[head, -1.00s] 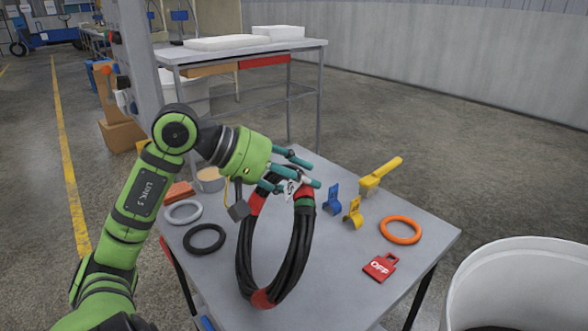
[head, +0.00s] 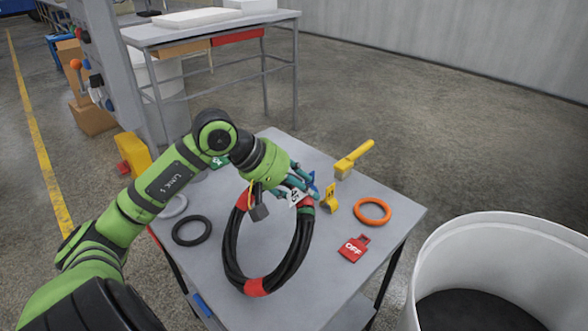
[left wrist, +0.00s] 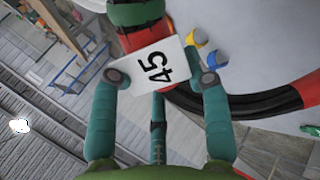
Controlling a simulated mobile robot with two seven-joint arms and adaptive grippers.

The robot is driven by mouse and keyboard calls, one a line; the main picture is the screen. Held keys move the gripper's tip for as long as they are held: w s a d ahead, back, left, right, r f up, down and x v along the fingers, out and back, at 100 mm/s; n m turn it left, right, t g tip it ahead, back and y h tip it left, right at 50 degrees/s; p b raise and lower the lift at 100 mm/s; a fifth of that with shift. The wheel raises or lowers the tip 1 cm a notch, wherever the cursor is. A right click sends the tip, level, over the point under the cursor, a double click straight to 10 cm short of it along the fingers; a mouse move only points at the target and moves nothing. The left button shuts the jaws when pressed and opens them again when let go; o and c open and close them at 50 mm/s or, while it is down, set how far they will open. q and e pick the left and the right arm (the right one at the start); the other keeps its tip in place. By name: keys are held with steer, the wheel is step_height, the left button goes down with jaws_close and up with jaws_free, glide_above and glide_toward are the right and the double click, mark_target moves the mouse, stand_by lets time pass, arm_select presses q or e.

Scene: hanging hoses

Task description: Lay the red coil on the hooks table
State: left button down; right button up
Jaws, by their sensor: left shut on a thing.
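The red coil (head: 230,245) is a black hose loop with red bands and a white tag (head: 298,197) that reads 45 in the left wrist view (left wrist: 155,66). My left gripper (head: 303,190) is shut on the top of the coil, beside the tag. The coil hangs steeply from the fingers over the grey table (head: 325,270). I cannot tell whether its lower red band touches the top. In the left wrist view the teal fingers (left wrist: 160,80) flank the tag and a red band. My right gripper is not in view.
On the table are a black ring (head: 191,231), a grey ring (head: 174,207), an orange ring (head: 373,211), a red OFF tag (head: 354,248), a yellow clip (head: 330,198) and a yellow-handled tool (head: 354,159). A white bin (head: 440,265) stands right.

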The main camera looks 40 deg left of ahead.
arm_select(q)
step_height(320, 180, down, 4)
steer(key=w+d+g+y+p, duration=0.1)
steer(key=w+g+p, duration=0.1)
steer(key=p, duration=0.1)
steer(key=g+y+p, duration=0.1)
steer(key=g, duration=0.1)
glide_above(326, 241)
steer(key=s+a, duration=0.1)
steer(key=s, duration=0.1)
step_height(326, 241, down, 4)
steer(key=f+g+b, duration=0.1)
steer(key=f, duration=0.1)
steer(key=w+f+g+y+b, duration=0.1)
steer(key=f, duration=0.2)
steer(key=w+f+g+y+b, duration=0.1)
steer(key=f, duration=0.1)
steer(key=shift+d+f, duration=0.2)
steer(key=shift+d, duration=0.2)
steer(key=shift+w+d+f+g+b, duration=0.1)
steer(key=shift+f+g+b, duration=0.3)
steer(key=shift+f+b, duration=0.35)
steer(key=c, duration=0.5)
jaws_free()
steer(key=shift+f, duration=0.1)
